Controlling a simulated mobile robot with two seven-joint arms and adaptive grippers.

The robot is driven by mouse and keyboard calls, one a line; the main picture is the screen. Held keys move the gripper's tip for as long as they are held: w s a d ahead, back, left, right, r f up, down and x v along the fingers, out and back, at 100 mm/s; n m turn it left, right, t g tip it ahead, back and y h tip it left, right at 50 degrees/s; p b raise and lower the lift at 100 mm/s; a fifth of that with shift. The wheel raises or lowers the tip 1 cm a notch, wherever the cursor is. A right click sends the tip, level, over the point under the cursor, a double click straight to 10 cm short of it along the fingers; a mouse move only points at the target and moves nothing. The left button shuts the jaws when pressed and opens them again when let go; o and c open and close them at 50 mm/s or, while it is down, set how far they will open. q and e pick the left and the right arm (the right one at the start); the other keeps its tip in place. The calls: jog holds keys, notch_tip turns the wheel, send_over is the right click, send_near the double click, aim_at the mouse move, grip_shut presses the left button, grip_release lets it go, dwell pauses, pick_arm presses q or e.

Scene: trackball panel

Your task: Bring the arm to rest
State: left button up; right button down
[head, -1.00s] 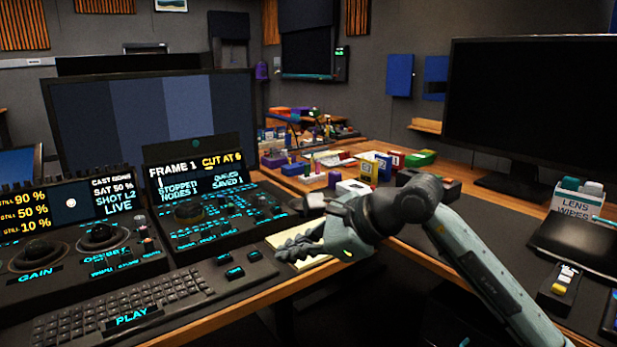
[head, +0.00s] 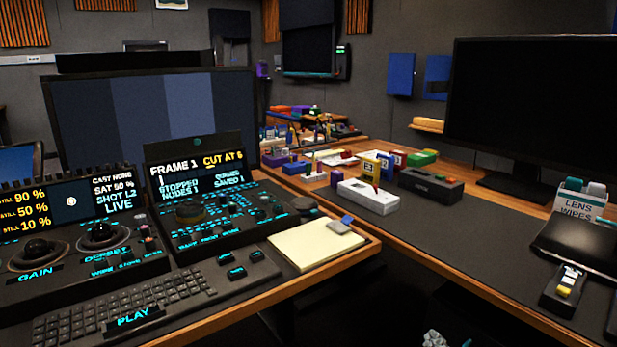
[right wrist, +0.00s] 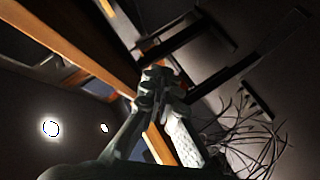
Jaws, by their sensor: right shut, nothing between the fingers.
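In the head view only a small grey part of my right gripper (head: 434,339) shows at the bottom edge, below the desks. In the right wrist view my right gripper (right wrist: 160,88) has its fingers together with nothing between them. It is clear of the desk and touches nothing that I can see. The trackball panel (head: 100,238) with its trackballs and the keyboard (head: 125,305) stand on the left desk. My left gripper is not in view.
A pale notepad (head: 312,243) lies at the left desk's corner. A dark gap separates it from the right desk, which holds a white box (head: 368,196), a black box (head: 431,186), a large monitor (head: 535,100) and lens wipes (head: 578,200). Cables (right wrist: 250,130) show in the wrist view.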

jog(key=s+d+f+m+g+y, duration=0.1)
jog(key=s+f+m+g, duration=0.5)
jog(key=s+f, duration=1.5)
jog(key=s+d+g, duration=0.1)
jog(key=s+g, duration=0.2)
jog(key=g, duration=0.2)
jog(key=shift+s, duration=0.4)
